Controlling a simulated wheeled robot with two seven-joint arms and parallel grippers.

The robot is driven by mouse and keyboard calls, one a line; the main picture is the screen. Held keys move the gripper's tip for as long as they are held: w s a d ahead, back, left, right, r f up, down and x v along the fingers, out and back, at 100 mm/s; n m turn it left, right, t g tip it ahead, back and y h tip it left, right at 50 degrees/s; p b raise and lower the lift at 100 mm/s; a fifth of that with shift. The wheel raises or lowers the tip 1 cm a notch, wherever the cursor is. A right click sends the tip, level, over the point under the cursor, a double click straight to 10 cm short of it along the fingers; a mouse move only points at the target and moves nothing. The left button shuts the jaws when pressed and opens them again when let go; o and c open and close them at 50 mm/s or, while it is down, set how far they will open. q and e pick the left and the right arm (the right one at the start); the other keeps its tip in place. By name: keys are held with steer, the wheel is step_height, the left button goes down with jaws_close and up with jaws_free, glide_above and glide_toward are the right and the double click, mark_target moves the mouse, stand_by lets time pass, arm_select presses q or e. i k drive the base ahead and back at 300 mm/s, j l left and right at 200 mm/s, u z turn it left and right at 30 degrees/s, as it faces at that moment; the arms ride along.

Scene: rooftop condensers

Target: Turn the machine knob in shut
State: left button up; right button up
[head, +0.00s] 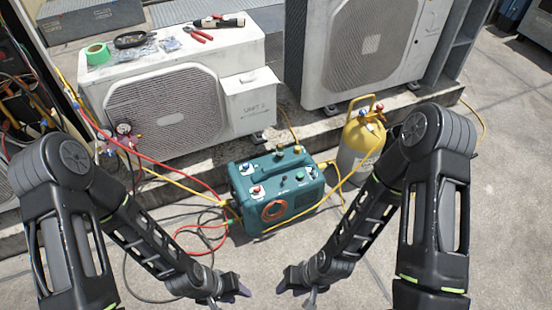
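The teal machine (278,208) stands on the paving in the middle of the head view, with hoses attached.
A yellow-topped cylinder (358,150) stands right of the machine. A white condenser (165,115) with tools on top stands behind left, another (360,50) behind right. Red and yellow hoses (165,172) run from the gauges (124,130) to the machine. Paving at right is clear.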

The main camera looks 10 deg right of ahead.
mark_target(246, 167)
steer(key=i+l+z, duration=0.15)
steer(key=i+z, duration=0.2)
steer(key=i, duration=0.4)
steer(key=i+z, duration=0.3)
steer(key=i, duration=0.4)
